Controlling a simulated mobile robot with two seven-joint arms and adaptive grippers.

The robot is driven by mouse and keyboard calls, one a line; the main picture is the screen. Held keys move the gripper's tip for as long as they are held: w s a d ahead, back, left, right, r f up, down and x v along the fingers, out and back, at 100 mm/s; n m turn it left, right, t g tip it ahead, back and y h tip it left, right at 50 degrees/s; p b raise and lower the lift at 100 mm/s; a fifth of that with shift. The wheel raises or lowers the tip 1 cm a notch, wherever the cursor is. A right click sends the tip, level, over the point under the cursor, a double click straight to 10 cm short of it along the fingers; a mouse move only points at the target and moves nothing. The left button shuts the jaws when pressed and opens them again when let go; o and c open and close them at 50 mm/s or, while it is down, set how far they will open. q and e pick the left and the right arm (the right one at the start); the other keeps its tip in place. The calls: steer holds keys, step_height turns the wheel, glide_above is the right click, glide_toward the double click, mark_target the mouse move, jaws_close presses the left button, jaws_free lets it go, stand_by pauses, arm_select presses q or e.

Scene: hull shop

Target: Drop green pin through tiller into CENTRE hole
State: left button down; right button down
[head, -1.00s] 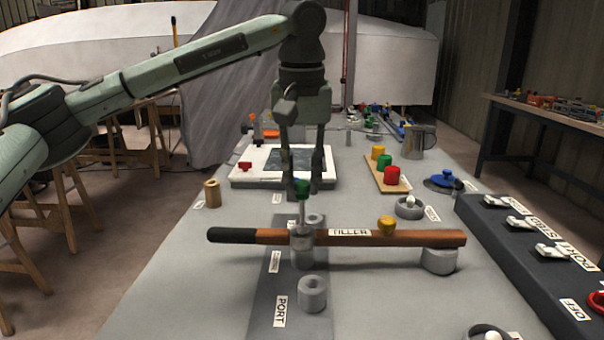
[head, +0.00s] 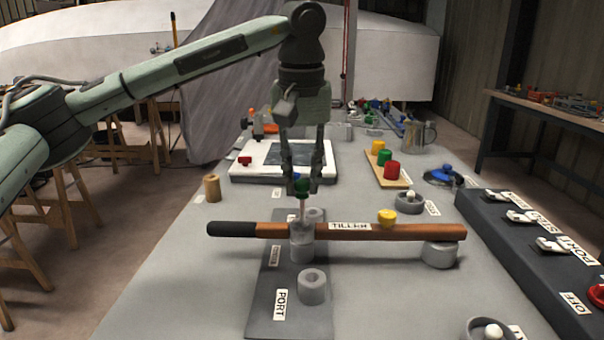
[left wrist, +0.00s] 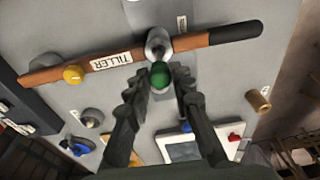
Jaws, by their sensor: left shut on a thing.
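The green pin has a round green head (head: 301,187) and a thin pale shank pointing down, roughly upright. My left gripper (head: 302,182) is shut on the head, above the tiller's metal collar. The shank's lower end meets the collar's top; I cannot tell how far inside it is. The wooden tiller (head: 275,231), with a black grip, lies across the bench over the centre socket (head: 302,251), whose hole is hidden. The left wrist view shows the green head (left wrist: 160,76) between the fingers, against the collar (left wrist: 158,44). My right gripper is not in view.
The PORT socket (head: 313,287) stands in front, and another socket (head: 314,214) behind the tiller. A yellow knob (head: 387,217) is on the tiller, whose right end rests on a grey support (head: 439,255). A dark switch panel (head: 520,260) lies at right. The bench's left front is clear.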

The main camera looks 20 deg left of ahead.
mark_target(302, 194)
arm_select(q)
steer(key=shift+f+b, duration=1.45)
steer(key=shift+f, duration=1.2)
stand_by(1.0)
stand_by(0.4)
steer(key=c, duration=1.2)
jaws_free()
steer(key=o, duration=0.4)
steer(key=shift+c, duration=0.2)
